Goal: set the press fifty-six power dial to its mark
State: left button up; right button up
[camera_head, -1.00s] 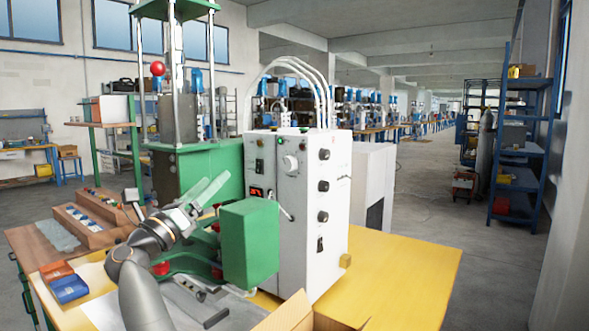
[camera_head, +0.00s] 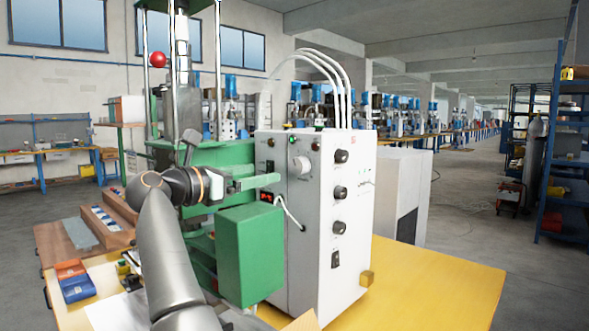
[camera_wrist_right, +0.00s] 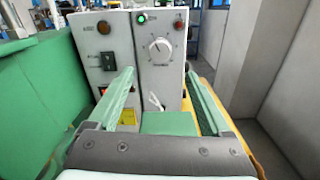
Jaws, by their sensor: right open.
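A round white dial (camera_head: 302,165) with a ring of tick marks sits on the front panel of the white press cabinet (camera_head: 312,262). It shows more clearly in the right wrist view (camera_wrist_right: 160,47), with a label below too small to read. My right gripper (camera_head: 262,181) is open and points at this panel, left of and a little below the dial. In the right wrist view its two pale green fingers (camera_wrist_right: 160,74) are spread wide, with the dial ahead, beyond the tips and apart from them. Nothing is between the fingers. My left gripper is out of view.
A green block (camera_head: 250,255) of the press stands below my right gripper. A white cable (camera_head: 289,211) loops from the panel. Several black knobs, one here (camera_head: 340,192), line the cabinet's side. The yellow tabletop (camera_head: 430,285) is clear at right.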

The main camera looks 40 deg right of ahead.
aim_at(296, 167)
jog(key=d, duration=0.7)
jog(key=w+d, duration=0.1)
jog(key=d, duration=0.3)
jog(key=shift+s+a, duration=0.1)
jog(key=shift+c, duration=0.4)
grip_shut()
